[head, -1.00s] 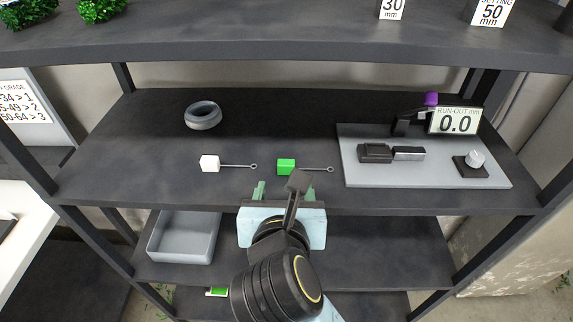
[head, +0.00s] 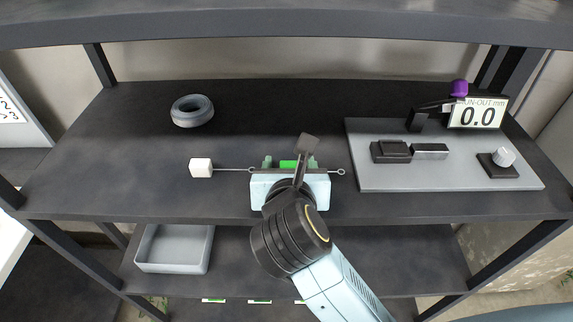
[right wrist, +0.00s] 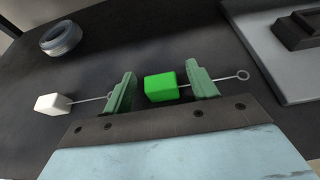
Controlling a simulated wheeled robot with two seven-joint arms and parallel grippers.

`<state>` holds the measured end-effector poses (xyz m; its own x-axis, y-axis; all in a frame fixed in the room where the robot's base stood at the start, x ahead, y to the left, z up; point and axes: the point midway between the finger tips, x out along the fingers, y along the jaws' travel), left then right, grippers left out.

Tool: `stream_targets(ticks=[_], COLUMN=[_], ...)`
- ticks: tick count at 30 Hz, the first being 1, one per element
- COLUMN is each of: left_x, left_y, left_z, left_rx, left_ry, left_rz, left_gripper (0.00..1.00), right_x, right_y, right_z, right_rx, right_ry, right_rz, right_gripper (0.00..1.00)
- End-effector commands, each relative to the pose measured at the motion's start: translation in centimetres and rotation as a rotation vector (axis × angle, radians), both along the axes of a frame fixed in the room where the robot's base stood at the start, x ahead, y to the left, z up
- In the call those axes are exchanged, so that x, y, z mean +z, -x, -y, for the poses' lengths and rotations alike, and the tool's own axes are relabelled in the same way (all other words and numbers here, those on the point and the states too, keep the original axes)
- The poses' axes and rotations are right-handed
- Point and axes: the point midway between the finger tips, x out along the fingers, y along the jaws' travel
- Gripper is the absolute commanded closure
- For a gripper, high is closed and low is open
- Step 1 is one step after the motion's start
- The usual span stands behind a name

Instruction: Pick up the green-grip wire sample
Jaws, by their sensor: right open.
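The green-grip wire sample is a green block (right wrist: 162,87) with a thin wire ending in a small ring (right wrist: 243,75), lying on the dark shelf. In the head view its green grip (head: 288,164) is partly hidden behind my right gripper, and its ring shows to the right. My right gripper (head: 288,161) is open. In the right wrist view its two green fingers (right wrist: 160,90) stand on either side of the green block. The right finger is close to the block where the wire leaves it; a gap shows at the left finger. My left gripper is not in view.
A white-grip wire sample (head: 201,168) lies to the left, its wire pointing towards my gripper. A grey ring-shaped roll (head: 192,111) sits behind it. A grey board (head: 450,180) with a run-out display (head: 478,115) stands at right. A grey bin (head: 172,264) is below.

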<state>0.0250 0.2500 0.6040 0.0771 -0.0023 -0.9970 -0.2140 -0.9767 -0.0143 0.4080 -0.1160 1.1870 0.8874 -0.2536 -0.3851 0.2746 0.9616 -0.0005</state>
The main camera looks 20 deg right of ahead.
Motion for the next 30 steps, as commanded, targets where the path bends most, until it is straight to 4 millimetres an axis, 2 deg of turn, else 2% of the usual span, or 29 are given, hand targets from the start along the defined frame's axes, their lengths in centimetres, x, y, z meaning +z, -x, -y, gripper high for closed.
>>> stream_targets(ticks=[7,14,18,26,30], left_x=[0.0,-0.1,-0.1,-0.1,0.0], left_y=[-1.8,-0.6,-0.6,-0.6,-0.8], left_z=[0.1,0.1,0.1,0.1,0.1], left_rx=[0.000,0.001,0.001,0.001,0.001], left_ry=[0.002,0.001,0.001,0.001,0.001], left_rz=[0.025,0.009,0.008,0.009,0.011], left_gripper=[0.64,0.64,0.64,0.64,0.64], right_x=[-0.1,-0.1,-0.1,0.2,2.1], right_y=[-0.1,-0.1,-0.1,-0.2,-0.2], right_z=[0.1,0.1,0.1,0.1,0.1], right_rx=[-0.001,0.000,0.000,-0.001,-0.002], right_ry=[-0.001,-0.001,-0.001,-0.002,-0.007], right_rz=[0.000,0.000,0.000,0.001,0.005], right_gripper=[0.42,0.72,0.89,0.90,0.90])
